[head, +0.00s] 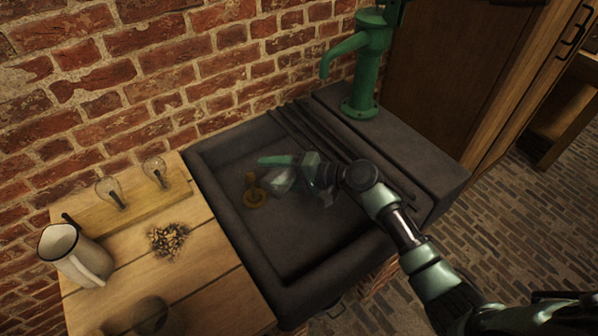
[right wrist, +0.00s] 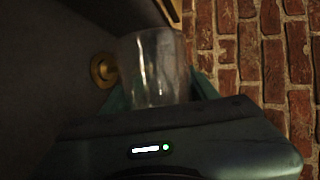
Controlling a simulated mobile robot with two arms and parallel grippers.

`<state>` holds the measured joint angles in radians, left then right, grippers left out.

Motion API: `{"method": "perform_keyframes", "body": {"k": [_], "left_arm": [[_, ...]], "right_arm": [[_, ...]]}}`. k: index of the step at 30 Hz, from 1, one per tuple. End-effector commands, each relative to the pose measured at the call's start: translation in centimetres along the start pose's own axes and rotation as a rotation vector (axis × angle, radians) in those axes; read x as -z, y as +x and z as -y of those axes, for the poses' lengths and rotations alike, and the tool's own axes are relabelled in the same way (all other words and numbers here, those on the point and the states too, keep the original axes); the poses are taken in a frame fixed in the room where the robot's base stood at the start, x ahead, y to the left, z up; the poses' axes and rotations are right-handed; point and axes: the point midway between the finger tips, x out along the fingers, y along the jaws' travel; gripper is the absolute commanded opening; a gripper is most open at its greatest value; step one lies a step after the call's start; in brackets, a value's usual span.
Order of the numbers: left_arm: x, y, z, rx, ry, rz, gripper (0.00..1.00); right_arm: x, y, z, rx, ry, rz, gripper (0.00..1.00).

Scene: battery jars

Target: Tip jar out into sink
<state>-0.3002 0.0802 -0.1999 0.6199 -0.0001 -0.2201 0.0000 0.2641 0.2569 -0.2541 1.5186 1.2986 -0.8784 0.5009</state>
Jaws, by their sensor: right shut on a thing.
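The dark stone sink (head: 228,214) fills the middle of the head view, with a brass drain (head: 255,196) in its basin. My right gripper (head: 285,172) is over the basin, just right of the drain in the picture. It is shut on a clear glass jar (head: 284,183), which looks tilted and is partly hidden by the fingers. In the right wrist view the jar (right wrist: 153,65) stands between the green fingers, with the drain (right wrist: 103,70) behind it to the left. The jar looks mostly clear; I cannot tell whether anything is in it. My left gripper is not in view.
A green hand pump (head: 362,65) stands behind the sink. On the wooden counter (head: 205,265) at left are a white enamel jug (head: 75,255), a pile of small brass-coloured pieces (head: 168,239) and a wooden board with bulbs (head: 130,207). A brick wall rises behind.

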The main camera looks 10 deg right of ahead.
Motion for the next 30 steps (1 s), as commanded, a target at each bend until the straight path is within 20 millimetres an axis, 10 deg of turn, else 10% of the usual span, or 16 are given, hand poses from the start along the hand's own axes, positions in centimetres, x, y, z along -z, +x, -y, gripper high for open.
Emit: {"method": "perform_keyframes", "body": {"k": [30], "left_arm": [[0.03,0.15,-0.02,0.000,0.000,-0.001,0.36]], "right_arm": [[0.33,-0.27,0.64,0.035,0.110,0.038,0.00]]}}
